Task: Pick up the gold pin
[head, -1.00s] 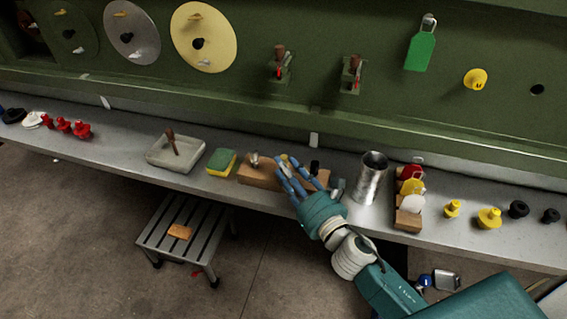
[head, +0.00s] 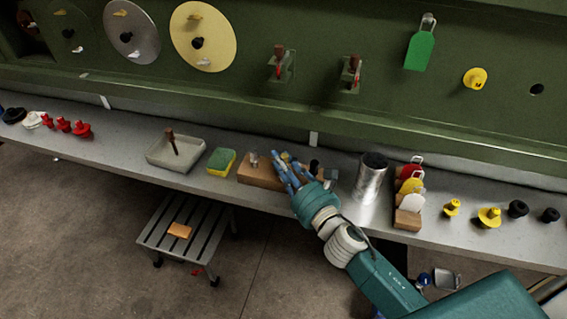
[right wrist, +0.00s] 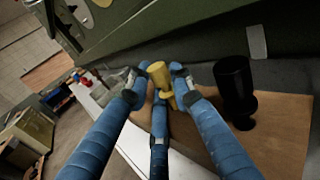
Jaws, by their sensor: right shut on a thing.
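The gold pin (right wrist: 158,76) shows in the right wrist view, upright, between the blue fingertips of my right gripper (right wrist: 160,88). The fingers are shut on it, just above the wooden block (right wrist: 270,130). I cannot tell whether the pin's lower end is still in the block. In the head view my right gripper (head: 287,172) is over the wooden block (head: 258,172) on the shelf, and its fingers mostly hide the pin. My left gripper is not in view.
A black pin (right wrist: 236,88) stands close to the right of the fingers. A silver pin (head: 253,159) stands on the block's left end. A metal can (head: 371,178) is to the right, a sponge (head: 221,162) to the left. The green panel (head: 230,95) rises behind.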

